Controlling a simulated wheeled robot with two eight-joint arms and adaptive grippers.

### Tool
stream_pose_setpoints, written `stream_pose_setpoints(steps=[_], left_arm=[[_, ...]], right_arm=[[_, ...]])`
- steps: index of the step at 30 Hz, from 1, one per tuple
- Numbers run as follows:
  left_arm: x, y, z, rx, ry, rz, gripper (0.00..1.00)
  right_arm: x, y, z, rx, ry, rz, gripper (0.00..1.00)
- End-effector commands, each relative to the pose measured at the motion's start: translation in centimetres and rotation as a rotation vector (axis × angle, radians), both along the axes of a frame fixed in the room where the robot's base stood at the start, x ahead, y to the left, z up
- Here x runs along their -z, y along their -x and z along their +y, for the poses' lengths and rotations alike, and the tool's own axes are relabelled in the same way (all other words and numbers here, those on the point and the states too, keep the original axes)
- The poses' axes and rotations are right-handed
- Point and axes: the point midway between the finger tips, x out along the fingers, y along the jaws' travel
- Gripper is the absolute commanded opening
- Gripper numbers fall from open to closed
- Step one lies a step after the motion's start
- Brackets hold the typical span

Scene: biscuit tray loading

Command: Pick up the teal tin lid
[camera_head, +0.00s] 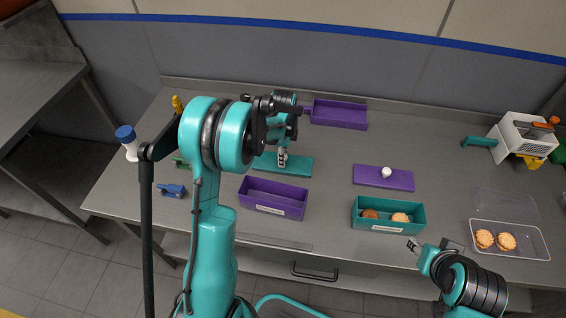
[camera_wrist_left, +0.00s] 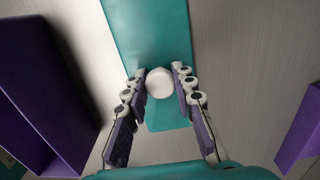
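The teal tin lid (camera_head: 299,166) is a flat rectangle lying on the table left of centre, behind an open purple tin. In the left wrist view the lid (camera_wrist_left: 147,30) runs up the middle, with a round white knob (camera_wrist_left: 160,83). My left gripper (camera_head: 282,157) is over the lid. In the left wrist view its fingertips (camera_wrist_left: 160,72) are on either side of the knob, very close to it; whether they press on it I cannot tell. The knob is largely hidden in the head view. My right gripper (camera_head: 432,246) is apart, empty, near the table's front edge at right.
The purple tin (camera_head: 272,196) stands in front of the lid. A purple lid (camera_head: 383,178) with a white knob and a teal tin (camera_head: 388,216) holding biscuits are to the right. A purple tray (camera_head: 339,114) is behind. A clear container (camera_head: 510,241) with biscuits is at far right.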

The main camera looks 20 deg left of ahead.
Motion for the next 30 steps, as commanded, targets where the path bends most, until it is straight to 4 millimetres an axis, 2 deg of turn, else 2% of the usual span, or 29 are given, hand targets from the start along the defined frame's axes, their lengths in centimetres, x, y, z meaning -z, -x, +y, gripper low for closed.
stream_pose_setpoints(steps=[14,17,22,30], left_arm=[[-0.4,0.0,0.0,0.000,0.000,0.001,0.00],[-1.4,0.0,0.0,0.000,0.000,0.000,0.00],[-4.4,0.0,0.0,0.000,0.000,0.000,0.00],[-8.1,-1.3,-6.2,0.006,0.000,0.000,0.00]], right_arm=[[-0.2,0.0,0.0,0.000,0.000,0.000,0.40],[-0.7,0.0,0.0,0.000,0.000,0.000,0.40],[-2.1,0.0,0.0,0.000,0.000,0.000,0.40],[-4.0,0.0,0.0,0.000,0.000,0.000,0.40]])
